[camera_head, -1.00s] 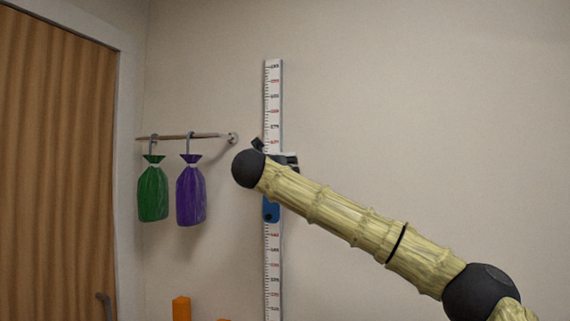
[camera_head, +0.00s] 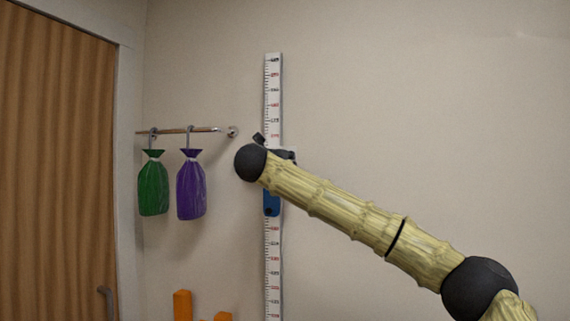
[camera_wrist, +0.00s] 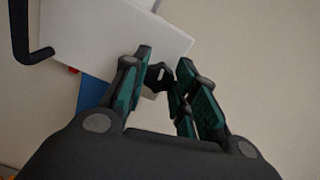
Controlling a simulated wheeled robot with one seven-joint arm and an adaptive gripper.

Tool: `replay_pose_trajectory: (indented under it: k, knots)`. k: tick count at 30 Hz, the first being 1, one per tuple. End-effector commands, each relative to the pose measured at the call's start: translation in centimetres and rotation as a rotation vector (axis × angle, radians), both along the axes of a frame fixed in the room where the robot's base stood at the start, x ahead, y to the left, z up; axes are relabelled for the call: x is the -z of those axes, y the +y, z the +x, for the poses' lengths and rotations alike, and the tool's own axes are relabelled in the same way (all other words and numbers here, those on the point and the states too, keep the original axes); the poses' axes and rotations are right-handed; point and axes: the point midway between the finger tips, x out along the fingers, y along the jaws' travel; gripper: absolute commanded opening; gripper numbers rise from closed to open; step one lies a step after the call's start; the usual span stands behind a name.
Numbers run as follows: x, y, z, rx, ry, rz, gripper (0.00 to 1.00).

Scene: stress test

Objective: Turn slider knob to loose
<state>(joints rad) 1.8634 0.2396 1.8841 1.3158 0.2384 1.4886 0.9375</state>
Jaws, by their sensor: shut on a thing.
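A tall white measuring scale (camera_head: 273,90) with printed marks is fixed upright on the wall. A blue slider part (camera_head: 271,205) sits on it, just below my arm's end. In the wrist view the blue part (camera_wrist: 92,92) and a white plate (camera_wrist: 105,35) lie behind my fingers. A small black knob (camera_wrist: 157,75) is between the fingers, and my gripper (camera_wrist: 165,62) is shut on it. In the head view my gripper is mostly hidden behind my arm. Whether the knob is turned cannot be told.
A rail (camera_head: 180,131) left of the scale holds a green bag (camera_head: 153,185) and a purple bag (camera_head: 190,187). Orange blocks (camera_head: 182,306) stand low at the bottom. A wooden door (camera_head: 55,160) is at the far left. The wall right of the scale is bare.

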Motion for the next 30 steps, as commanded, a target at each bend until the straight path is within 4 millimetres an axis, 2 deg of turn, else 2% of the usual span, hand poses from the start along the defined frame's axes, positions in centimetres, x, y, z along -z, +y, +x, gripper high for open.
replay_pose_trajectory:
  k: [11,30]
  knots:
    - [-0.11,-0.04,-0.06,0.003,0.061,-0.199,0.04]
    - [-0.15,0.25,0.03,0.004,0.249,-0.776,0.04]
